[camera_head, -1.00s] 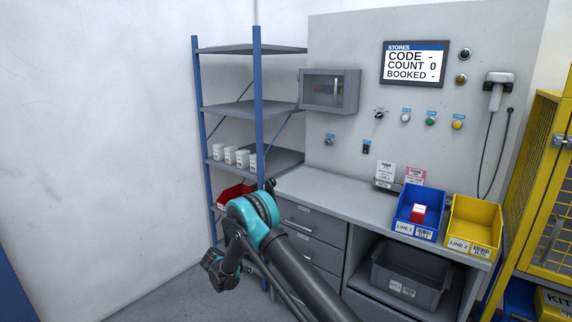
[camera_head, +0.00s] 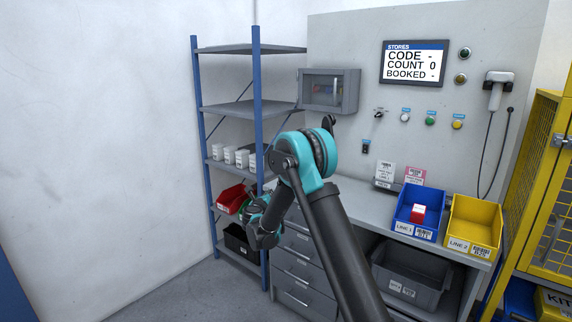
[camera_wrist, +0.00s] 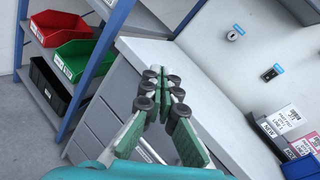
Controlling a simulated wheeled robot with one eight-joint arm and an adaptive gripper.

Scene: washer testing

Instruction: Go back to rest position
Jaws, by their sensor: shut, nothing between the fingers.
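My gripper (camera_wrist: 166,85) shows in the wrist view with its green fingers together and nothing between them. It is in front of the drawer unit and the counter's left end. In the head view my folded arm stands before the counter, and its wrist end hangs low beside the shelf rack. The fingertips are hard to make out there. The grey counter (camera_head: 355,196) has a blue LINE 1 bin (camera_head: 404,222) with a red and white item (camera_head: 418,214) in it, and a yellow LINE 2 bin (camera_head: 474,226).
A blue-post shelf rack (camera_head: 258,120) holds several white containers (camera_head: 236,156), a red bin (camera_head: 230,197) and a black bin (camera_head: 238,241). A green bin (camera_wrist: 75,60) shows in the wrist view. A grey crate (camera_head: 408,272) sits under the counter. Floor at left is clear.

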